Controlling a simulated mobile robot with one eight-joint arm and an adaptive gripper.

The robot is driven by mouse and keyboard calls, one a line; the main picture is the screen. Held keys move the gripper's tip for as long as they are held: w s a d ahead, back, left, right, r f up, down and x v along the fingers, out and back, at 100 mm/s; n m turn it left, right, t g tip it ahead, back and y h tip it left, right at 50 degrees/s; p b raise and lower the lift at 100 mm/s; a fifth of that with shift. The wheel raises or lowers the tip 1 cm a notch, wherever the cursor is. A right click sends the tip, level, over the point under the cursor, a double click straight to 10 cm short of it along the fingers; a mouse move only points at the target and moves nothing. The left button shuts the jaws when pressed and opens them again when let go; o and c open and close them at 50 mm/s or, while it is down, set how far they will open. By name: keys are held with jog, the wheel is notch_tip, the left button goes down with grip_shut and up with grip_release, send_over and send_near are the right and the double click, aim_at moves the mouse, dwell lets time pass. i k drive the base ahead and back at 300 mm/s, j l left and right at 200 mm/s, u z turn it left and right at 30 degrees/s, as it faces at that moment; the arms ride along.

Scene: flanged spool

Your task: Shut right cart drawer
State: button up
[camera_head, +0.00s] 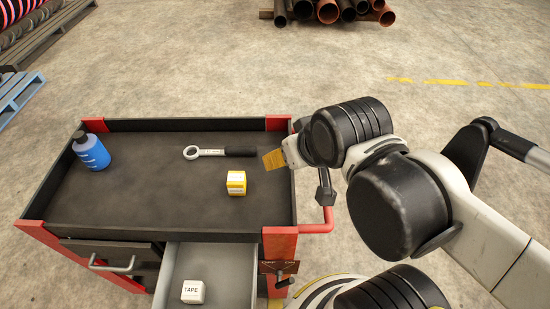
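The red and black cart (150,215) stands at the lower left. Its right drawer (238,264) is pulled out toward me, and its front is cut off by the bottom edge. A white box marked TAPE (193,292) lies inside. The left drawer (105,258), with a grey bar handle, looks shut. My arm reaches in from the right.
On the cart top are a blue bottle (91,151), a ring-ended tool (218,152) and a yellow-white box (236,183). A red side handle (316,228) sticks out at the right. Pipes (335,10) lie at the back; open floor surrounds the cart.

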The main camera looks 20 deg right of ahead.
aim_at(228, 272)
jog(key=k+u, duration=0.1)
jog(key=u, duration=0.8)
jog(key=k+j+u, duration=0.1)
jog(key=u, duration=0.3)
jog(key=j+u, duration=0.1)
jog(key=u, duration=0.35)
jog(key=k+l, duration=0.4)
jog(key=l, duration=0.2)
